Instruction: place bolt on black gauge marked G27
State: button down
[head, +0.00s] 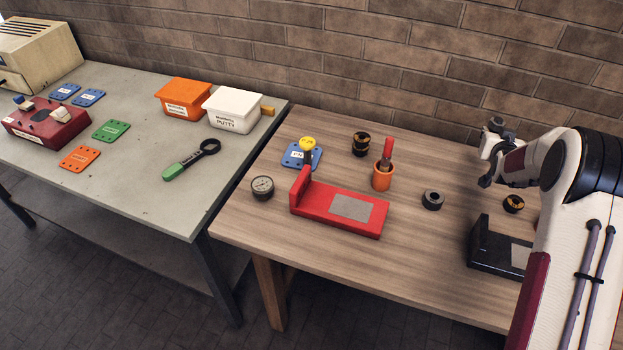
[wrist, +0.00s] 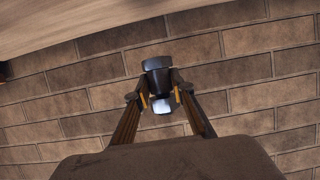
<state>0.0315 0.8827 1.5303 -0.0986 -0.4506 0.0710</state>
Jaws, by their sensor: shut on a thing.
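My gripper (wrist: 160,90) is shut on a dark bolt (wrist: 158,78) with shiny grey end faces; the fingers close on it from both sides in the wrist view. In the head view my gripper (head: 489,152) is raised at the right, above the wooden table and before the brick wall. The bolt's outline is hard to separate from the gripper there. A black L-shaped block (head: 482,247) with a pale plate stands at the table's right, below my gripper; I take it as the black gauge. No G27 marking is legible. My arm hides its right part.
A red L-shaped block (head: 340,207) lies mid-table. Near it are a round dial (head: 262,188), a blue plate (head: 297,158), an orange cup (head: 382,178) and a dark ring (head: 433,200). Black-and-orange pieces stand at the back (head: 360,145) and right (head: 513,204). The front wood is clear.

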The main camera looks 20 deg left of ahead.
jog(key=s+a+r+n+y, duration=0.1)
jog(key=a+r+y, duration=0.1)
jog(key=a, duration=0.7)
jog(key=s+a+r+n+y, duration=0.1)
jog(key=s+a+n, duration=0.1)
jog(key=a, duration=0.7)
jog(key=r+n+g+y, duration=0.2)
jog(key=n+g+y, duration=0.5)
jog(key=n+y, duration=0.15)
send_over(265, 187)
jog(key=shift+f, duration=0.1)
jog(key=shift+f, duration=0.1)
jog(key=shift+t, duration=0.3)
jog(key=shift+f, duration=3)
jog(key=shift+f, duration=1.9)
